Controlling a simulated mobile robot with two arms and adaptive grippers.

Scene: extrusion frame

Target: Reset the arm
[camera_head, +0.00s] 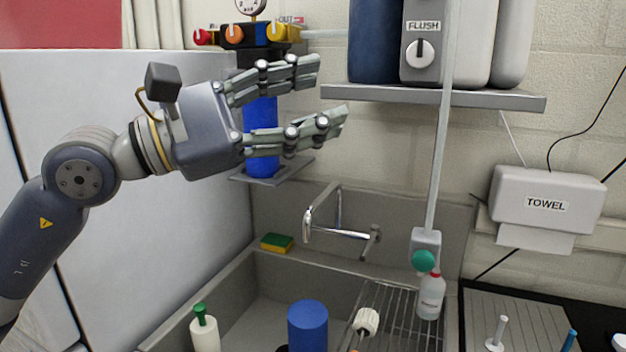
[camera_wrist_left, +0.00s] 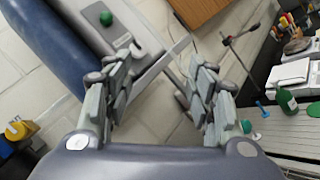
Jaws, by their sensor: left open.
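My left gripper (camera_head: 333,88) is raised in front of the wall, above the sink and left of the shelf. Its fingers are spread apart, with nothing between them. In the left wrist view the open fingers (camera_wrist_left: 160,95) also show, with the wall behind the gap. In the head view the hand partly covers a blue cylinder (camera_head: 262,120) on a small ledge behind it. My right gripper is not in either view.
A shelf (camera_head: 435,97) with a FLUSH dial unit (camera_head: 422,45) is right of the hand. A vertical pole (camera_head: 439,150) stands nearby. A towel dispenser (camera_head: 547,200) hangs at right.

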